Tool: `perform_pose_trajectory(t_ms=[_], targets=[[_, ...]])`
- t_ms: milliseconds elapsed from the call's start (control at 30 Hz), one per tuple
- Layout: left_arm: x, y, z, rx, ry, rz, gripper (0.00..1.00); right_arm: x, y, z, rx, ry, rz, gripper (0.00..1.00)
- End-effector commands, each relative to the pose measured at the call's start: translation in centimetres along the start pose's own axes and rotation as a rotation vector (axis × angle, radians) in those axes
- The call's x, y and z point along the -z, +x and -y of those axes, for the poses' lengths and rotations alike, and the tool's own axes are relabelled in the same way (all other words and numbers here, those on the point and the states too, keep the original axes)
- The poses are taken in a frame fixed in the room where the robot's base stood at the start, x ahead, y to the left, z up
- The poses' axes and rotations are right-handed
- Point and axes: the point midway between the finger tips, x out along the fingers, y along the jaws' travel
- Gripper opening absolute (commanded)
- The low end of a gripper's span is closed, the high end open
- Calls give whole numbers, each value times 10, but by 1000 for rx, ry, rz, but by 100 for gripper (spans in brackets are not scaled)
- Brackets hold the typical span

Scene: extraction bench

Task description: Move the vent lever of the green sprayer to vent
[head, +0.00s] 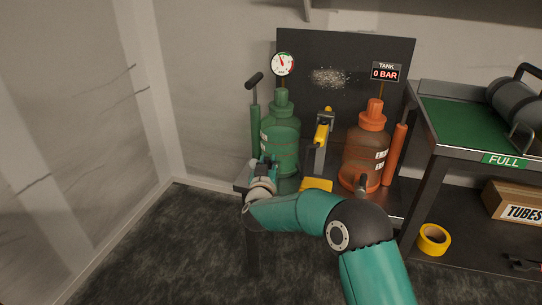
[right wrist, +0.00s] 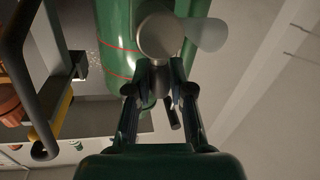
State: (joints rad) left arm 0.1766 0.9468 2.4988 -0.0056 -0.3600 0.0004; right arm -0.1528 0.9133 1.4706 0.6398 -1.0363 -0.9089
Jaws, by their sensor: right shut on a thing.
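The green sprayer (head: 281,137) stands on the bench, left of an orange sprayer. It also shows large in the right wrist view (right wrist: 116,42). A round grey valve body (right wrist: 160,38) sits on its side, with a pale paddle-shaped piece (right wrist: 206,34) to the right. My right gripper (head: 263,168) is low at the green sprayer's left front. In the right wrist view its fingers (right wrist: 164,92) are closed just below the valve body, around a dark, thin part that looks like the vent lever (right wrist: 174,117). The fingers hide most of it. My left gripper is not in view.
The orange sprayer (head: 365,150) stands to the right, under a display (head: 386,72) reading 0 BAR. A yellow-handled clamp-like device (head: 322,135) stands between the sprayers. A round gauge (head: 283,64) is above the green sprayer. A cart (head: 440,155) is at the right. Floor at left is clear.

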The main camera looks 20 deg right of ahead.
Motion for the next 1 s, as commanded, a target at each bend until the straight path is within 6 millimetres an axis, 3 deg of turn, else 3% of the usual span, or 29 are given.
perform_pose_trajectory(t_ms=[33,100,500,1000], targets=[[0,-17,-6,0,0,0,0,8,0,0,-2,-37,10,0],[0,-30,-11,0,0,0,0,8,1,2,-1,-94,22,0],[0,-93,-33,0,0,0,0,1,4,20,2,-461,93,0],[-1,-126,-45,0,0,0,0,-14,7,35,3,-811,161,0]])
